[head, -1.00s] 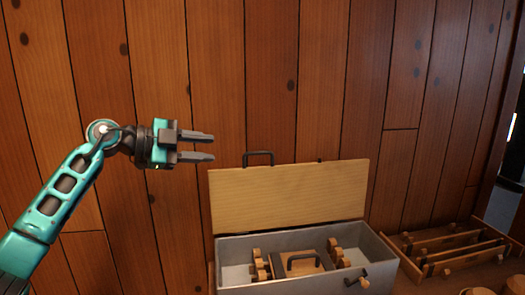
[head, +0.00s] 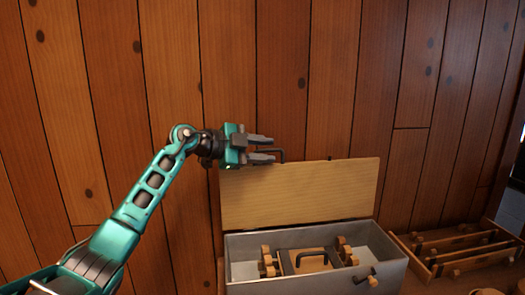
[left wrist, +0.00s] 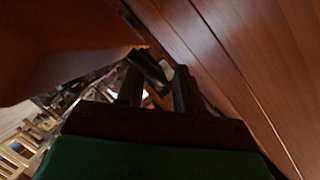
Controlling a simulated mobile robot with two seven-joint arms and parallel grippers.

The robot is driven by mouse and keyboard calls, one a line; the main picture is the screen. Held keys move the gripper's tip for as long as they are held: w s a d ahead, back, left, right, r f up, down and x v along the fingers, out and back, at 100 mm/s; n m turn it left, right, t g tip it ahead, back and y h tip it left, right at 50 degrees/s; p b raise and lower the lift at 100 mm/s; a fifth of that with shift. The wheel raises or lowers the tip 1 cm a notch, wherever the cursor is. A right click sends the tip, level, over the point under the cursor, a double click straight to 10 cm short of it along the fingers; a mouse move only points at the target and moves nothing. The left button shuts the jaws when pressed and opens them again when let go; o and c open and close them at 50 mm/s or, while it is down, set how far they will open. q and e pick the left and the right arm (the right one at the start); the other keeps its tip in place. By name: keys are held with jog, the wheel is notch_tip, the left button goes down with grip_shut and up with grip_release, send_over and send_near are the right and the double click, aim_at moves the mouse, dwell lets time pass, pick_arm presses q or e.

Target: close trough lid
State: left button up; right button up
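The trough (head: 245,272) is a grey box at the bottom of the head view. Its pale wooden lid (head: 300,195) stands open and upright at the back, against the plank wall. A dark handle (head: 283,154) sits on the lid's top edge, partly hidden by my left gripper. My left gripper (head: 271,149) is open at the lid's top left, its fingers pointing right at the handle. I cannot tell whether the handle lies between the fingers. The left wrist view shows the two fingers (left wrist: 158,88) apart, with a dark bar near their tips. My right gripper is not in view.
Inside the trough are wooden spools (head: 344,252) and a wooden block with a dark handle (head: 312,258). A peg with a knob (head: 372,278) sticks out of the front. A wooden rack (head: 455,255) stands to the right. The plank wall (head: 330,80) is close behind.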

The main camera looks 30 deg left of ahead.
pick_arm(q)
grip_shut()
dwell(0.3)
dwell(0.3)
